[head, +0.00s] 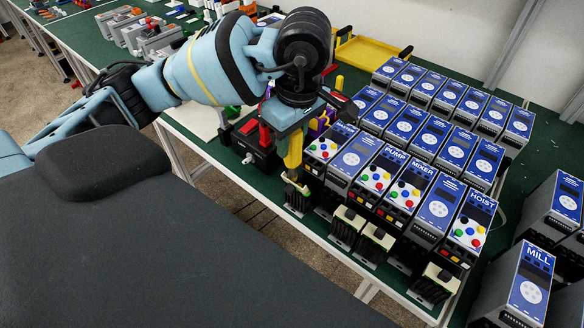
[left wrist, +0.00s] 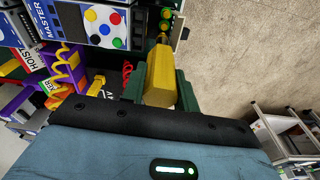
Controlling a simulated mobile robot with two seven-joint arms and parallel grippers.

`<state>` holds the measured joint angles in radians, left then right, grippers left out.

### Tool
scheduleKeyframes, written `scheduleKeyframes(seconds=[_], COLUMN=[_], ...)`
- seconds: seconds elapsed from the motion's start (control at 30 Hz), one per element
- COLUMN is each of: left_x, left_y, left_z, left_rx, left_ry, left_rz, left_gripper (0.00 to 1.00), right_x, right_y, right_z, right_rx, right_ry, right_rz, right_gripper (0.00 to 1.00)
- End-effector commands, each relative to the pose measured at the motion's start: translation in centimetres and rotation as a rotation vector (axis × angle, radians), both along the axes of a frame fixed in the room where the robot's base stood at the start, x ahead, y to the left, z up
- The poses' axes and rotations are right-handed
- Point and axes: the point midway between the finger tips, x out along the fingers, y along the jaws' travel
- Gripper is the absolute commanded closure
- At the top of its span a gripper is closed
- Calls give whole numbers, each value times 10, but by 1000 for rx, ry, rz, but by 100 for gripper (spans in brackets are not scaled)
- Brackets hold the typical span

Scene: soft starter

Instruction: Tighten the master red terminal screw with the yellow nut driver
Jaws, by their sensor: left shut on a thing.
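My left gripper (head: 292,137) is shut on the yellow nut driver (head: 293,158), which points down at the front of the master unit (head: 326,145). In the left wrist view the driver (left wrist: 161,76) sits between the dark green fingers of my left gripper (left wrist: 160,92). Its narrow tip is at the row of coloured terminals (left wrist: 165,15) beside the unit labelled MASTER (left wrist: 80,22). I cannot tell whether the tip is seated on the red terminal screw, which I cannot single out. My right gripper is not in view.
Units labelled PUMP (head: 386,170), MIXER (head: 414,180) and HOIST (head: 471,230) stand close to the right. Rows of blue-faced units fill the table behind. A yellow tray (head: 372,52) lies at the back. A MILL unit (head: 528,290) stands at the lower right.

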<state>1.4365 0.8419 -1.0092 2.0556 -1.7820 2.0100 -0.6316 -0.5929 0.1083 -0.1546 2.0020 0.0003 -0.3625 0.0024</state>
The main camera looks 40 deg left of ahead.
Motion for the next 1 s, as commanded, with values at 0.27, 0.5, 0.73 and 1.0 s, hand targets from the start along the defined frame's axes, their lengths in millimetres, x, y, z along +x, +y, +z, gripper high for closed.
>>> scheduleKeyframes(seconds=[0.27, 0.5, 0.73, 1.0], left_x=[1, 1, 2, 2], left_y=[0, -1, -1, -2], left_z=[-5, -5, -4, -3], left_rx=[0, 0, -3, -1], left_ry=[4, 3, 1, -1], left_rz=[-319, -617, -897, -1207], left_gripper=[92, 92, 92, 92], right_x=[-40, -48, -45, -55], right_y=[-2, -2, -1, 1], right_z=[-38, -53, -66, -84], right_rx=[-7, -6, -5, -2], right_ry=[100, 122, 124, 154], right_rz=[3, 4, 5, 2], right_gripper=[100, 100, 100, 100])
